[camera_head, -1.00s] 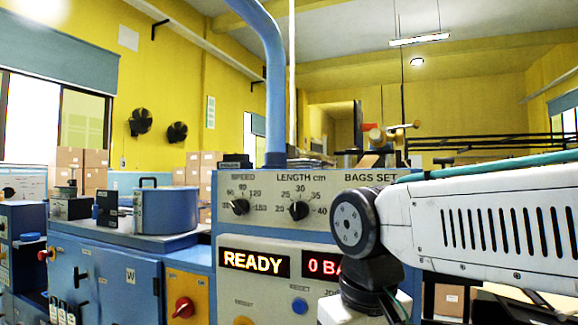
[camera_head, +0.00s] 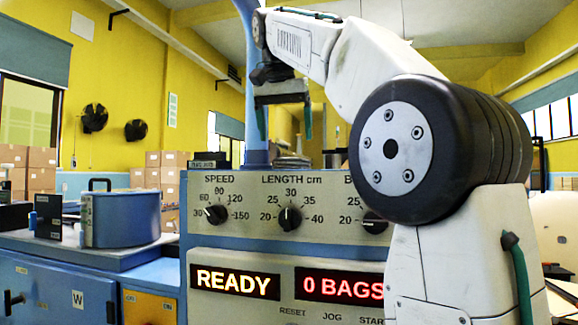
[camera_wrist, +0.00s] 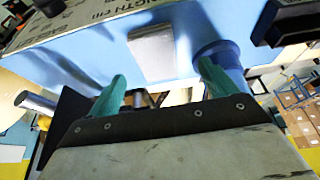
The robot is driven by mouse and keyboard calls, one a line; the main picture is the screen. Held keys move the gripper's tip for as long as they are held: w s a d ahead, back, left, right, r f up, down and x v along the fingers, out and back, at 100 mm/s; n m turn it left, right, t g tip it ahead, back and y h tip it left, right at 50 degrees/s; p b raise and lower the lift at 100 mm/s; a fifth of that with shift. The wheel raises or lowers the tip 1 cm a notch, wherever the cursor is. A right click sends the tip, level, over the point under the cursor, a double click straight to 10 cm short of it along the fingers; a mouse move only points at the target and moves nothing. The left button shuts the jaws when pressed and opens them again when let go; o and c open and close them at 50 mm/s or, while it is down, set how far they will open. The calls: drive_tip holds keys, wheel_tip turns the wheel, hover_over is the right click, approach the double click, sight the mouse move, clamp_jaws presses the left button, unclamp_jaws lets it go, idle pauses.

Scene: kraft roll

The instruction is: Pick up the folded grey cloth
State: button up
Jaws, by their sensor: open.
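A grey folded piece, which looks like the cloth (camera_wrist: 165,52), lies flat on the light blue top of the machine in the wrist view. In the head view a small grey shape (camera_head: 292,161) shows on the machine top below my gripper; its detail is too small to tell. My gripper (camera_head: 285,124) is open and empty above the machine top, its teal fingers pointing down. In the wrist view my gripper (camera_wrist: 162,78) has its fingertips spread to either side of the cloth's near end, apart from it.
A blue post (camera_wrist: 222,54) rises close beside the cloth; it also shows in the head view (camera_head: 258,95). A dark block (camera_head: 335,158) and a dark labelled box (camera_head: 208,160) stand on the machine top. The control panel (camera_head: 290,240) faces the camera.

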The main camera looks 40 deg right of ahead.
sight(293, 164)
drive_tip(key=shift+d+f, duration=0.45)
drive_tip(key=shift+f, duration=0.2)
drive_tip(key=x, duration=0.5)
drive_tip(key=shift+d, duration=0.2)
drive_tip(key=c, duration=1.1)
